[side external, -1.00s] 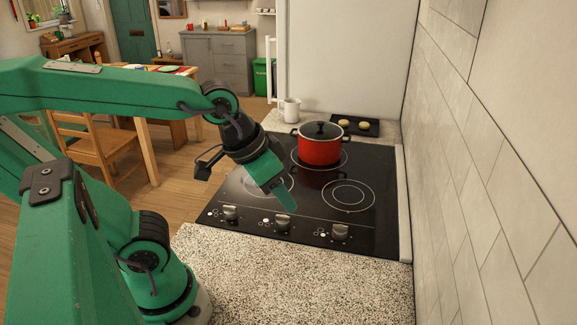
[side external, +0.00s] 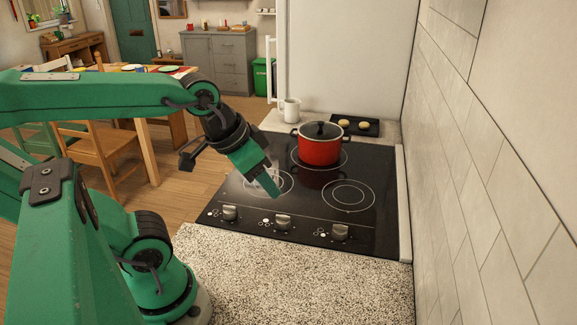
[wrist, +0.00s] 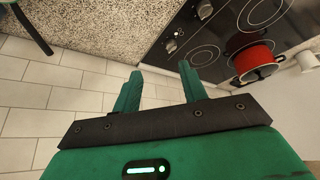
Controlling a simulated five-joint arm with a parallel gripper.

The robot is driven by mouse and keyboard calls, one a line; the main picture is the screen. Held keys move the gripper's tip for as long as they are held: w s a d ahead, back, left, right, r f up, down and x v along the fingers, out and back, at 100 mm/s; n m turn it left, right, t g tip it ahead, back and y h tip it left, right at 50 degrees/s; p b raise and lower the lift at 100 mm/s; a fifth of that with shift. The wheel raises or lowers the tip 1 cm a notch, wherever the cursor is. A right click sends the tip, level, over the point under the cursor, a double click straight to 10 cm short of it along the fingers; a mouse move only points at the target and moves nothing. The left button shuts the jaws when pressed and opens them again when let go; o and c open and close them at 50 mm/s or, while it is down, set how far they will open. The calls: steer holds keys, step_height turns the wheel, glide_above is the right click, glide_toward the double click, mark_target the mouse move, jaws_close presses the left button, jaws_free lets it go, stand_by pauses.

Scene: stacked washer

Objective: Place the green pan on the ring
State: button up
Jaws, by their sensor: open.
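No green pan shows in either view. A red pot (side external: 319,151) with a black lid and black handles stands upright over the rear ring of the black cooktop (side external: 312,208). It also shows in the wrist view (wrist: 245,62). A bare ring (side external: 349,209) lies at the right front, and another ring at the left is partly hidden behind my gripper. My gripper (side external: 273,192) is above the left part of the cooktop in the side view, to the left of the pot. In the wrist view my gripper's two fingers (wrist: 160,68) are apart with nothing between them.
A white mug (side external: 291,109) and a black tray (side external: 357,126) with two round pale items stand behind the cooktop. Knobs (side external: 283,222) line its front edge. The speckled counter (side external: 300,280) in front is clear. A tiled wall (side external: 480,170) rises at the right.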

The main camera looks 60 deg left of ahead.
steer(key=w+d+f+m+g+h, duration=0.1)
steer(key=d+f, duration=0.2)
steer(key=d, duration=0.4)
steer(key=w+d+f+m+g+h, duration=0.1)
steer(key=w+d+f, duration=0.15)
steer(key=d, duration=0.45)
steer(key=s+d+f+m, duration=0.1)
steer(key=s+d+f, duration=0.2)
steer(key=d, duration=0.3)
steer(key=s+d+f+g+h, duration=0.1)
steer(key=s+d+f, duration=0.2)
steer(key=d, duration=0.3)
steer(key=shift+s+f+m, duration=0.25)
steer(key=shift+f+m, duration=0.15)
steer(key=shift+f, duration=0.25)
steer(key=shift+d, duration=0.1)
steer(key=shift+x, duration=1.25)
steer(key=shift+x, duration=2.6)
